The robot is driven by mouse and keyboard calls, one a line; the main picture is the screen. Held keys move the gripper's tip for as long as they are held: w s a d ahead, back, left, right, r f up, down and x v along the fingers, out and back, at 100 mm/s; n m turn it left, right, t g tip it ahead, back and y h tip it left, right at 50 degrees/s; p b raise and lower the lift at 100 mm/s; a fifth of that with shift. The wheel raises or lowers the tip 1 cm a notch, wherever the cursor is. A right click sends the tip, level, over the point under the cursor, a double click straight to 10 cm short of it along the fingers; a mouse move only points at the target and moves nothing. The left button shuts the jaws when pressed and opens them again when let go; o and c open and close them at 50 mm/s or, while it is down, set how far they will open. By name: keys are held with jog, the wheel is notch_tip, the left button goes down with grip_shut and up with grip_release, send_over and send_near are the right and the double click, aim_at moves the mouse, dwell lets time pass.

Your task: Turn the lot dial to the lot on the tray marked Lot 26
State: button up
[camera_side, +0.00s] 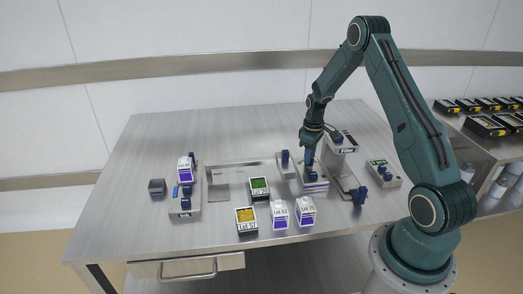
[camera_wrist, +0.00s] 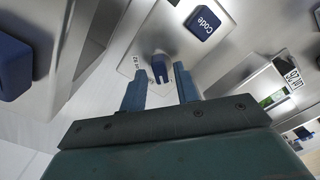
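My gripper (camera_side: 310,158) points down over the machine in the middle of the bench. In the wrist view my gripper (camera_wrist: 160,84) has its two blue fingers apart, with nothing held. A small dark blue knob (camera_wrist: 160,68), which looks like the lot dial, shows between and just beyond the fingertips, on a pale plate. I cannot tell whether the fingers touch it, and its small print is unreadable. A tray with a green label (camera_side: 259,188), apparently Lot 26, stands on the bench left of the machine. It also seems to show in the wrist view (camera_wrist: 277,98).
A blue button marked Code (camera_wrist: 202,23) is near the knob. A unit with blue knobs (camera_side: 186,205) is at left. The bench's back left is clear.

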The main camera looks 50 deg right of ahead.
jog(key=shift+r, duration=2.55)
jog(key=shift+r, duration=0.1)
jog(key=shift+a+r, duration=0.2)
jog(key=shift+r, duration=0.05)
jog(key=s+a+r+t, duration=0.1)
jog(key=s+a+r, duration=0.1)
jog(key=a+r, duration=0.7)
jog(key=s+a+r+t, duration=0.1)
jog(key=s+a+r, duration=0.1)
jog(key=a+r, duration=0.75)
jog(key=s+a+r+t, duration=0.1)
jog(key=s+a+r, duration=0.2)
jog(key=s+a, duration=0.2)
jog(key=s+a+r+m+t, duration=0.1)
jog(key=s+a+r, duration=0.3)
jog(key=s, duration=0.8)
jog(key=shift+a+t, duration=0.8)
jog(key=shift+a, duration=0.3)
